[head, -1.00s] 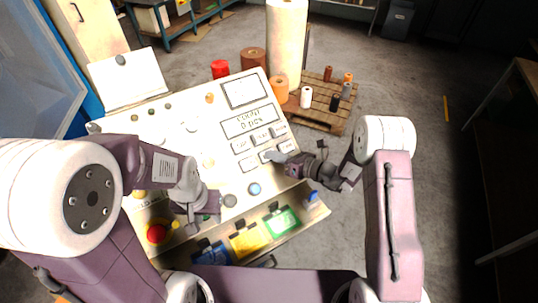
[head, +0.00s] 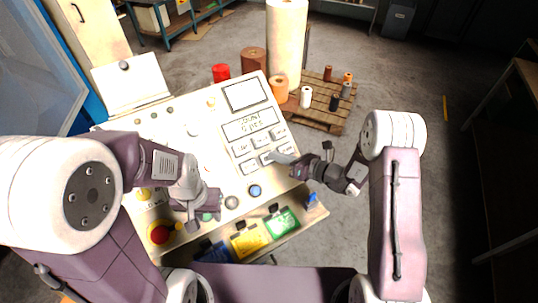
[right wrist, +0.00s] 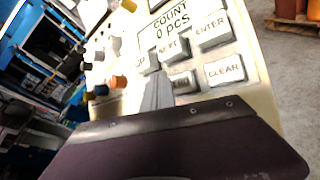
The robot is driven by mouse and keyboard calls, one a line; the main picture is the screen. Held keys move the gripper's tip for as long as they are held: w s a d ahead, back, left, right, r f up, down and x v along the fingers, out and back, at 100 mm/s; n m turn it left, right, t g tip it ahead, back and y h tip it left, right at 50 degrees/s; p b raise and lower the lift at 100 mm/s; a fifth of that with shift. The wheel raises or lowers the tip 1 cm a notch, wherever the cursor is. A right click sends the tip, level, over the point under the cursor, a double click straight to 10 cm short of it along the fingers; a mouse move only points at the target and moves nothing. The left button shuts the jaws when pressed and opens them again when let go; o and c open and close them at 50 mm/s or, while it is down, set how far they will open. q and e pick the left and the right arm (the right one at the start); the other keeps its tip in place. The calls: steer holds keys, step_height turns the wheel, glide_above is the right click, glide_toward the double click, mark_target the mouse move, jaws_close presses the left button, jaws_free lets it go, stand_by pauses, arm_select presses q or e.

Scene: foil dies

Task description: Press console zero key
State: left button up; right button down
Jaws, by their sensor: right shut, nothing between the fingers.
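The console (head: 219,118) is a cream slanted panel with a display (head: 251,122) and two rows of grey keys. In the right wrist view the display (right wrist: 172,22) reads "COUNT 0 pcs".
The CLEAR key (right wrist: 224,71) and ENTER key (right wrist: 213,33) are close to the right fingers. A red button (head: 159,234) and a blue button (head: 254,191) are on the panel. Coloured bins (head: 248,241) line its front. A pallet (head: 322,112) with rolls stands behind right.

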steer(key=shift+s+d+r+p, duration=0.25)
steer(key=shift+s+r+p, duration=0.1)
steer(key=shift+r, duration=0.25)
steer(key=shift+s+d+r+p, duration=0.2)
steer(key=shift+s+r+p, duration=0.15)
steer(key=shift+r, duration=0.25)
